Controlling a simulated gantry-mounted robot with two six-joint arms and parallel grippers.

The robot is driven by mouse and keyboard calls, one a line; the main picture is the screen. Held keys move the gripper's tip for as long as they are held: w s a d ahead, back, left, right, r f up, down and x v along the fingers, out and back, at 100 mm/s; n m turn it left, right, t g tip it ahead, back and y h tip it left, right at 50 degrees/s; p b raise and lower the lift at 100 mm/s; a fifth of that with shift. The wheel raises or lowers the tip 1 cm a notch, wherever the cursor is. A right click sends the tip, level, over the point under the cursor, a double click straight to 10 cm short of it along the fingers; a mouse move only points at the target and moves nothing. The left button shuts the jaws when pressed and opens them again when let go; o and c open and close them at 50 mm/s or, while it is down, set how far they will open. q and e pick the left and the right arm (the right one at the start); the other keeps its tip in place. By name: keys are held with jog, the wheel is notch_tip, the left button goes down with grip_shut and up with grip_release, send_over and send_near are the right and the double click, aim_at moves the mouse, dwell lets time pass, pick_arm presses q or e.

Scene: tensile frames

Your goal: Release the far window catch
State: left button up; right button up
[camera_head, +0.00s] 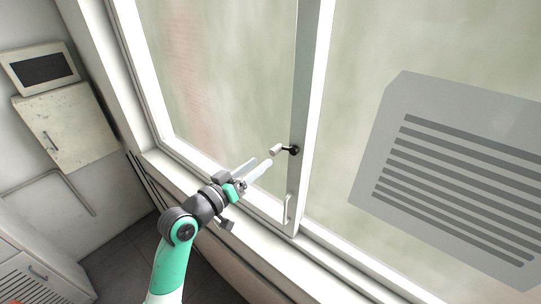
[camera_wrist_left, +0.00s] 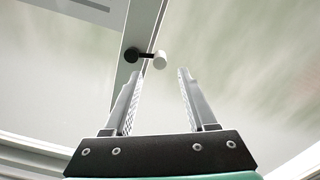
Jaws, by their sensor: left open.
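The window catch (camera_head: 277,150) has a pale knob on a short dark arm, with a black pivot on the grey upright of the window frame. In the left wrist view the catch (camera_wrist_left: 159,60) shows just beyond the fingertips, its pale knob lined up with the gap between them. My left gripper (camera_head: 259,166) is open and empty, a little below and left of the catch in the head view. Its two fingers also show spread in the left wrist view (camera_wrist_left: 160,75). I see no contact with the catch. My right gripper is in neither view.
A white pull handle (camera_head: 287,209) sits low on the same window frame. The white sill (camera_head: 270,231) runs below the panes. A grey slatted panel (camera_head: 452,180) is at the right. Wall boxes (camera_head: 66,128) and a cabinet (camera_head: 35,272) are at the left.

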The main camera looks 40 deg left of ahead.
aim_at(272, 153)
pick_arm(q)
jog(key=w, duration=0.6)
jog(key=shift+w+a+r, duration=0.1)
jog(key=shift+w+a, duration=0.15)
jog(key=shift+a, duration=0.05)
grip_shut()
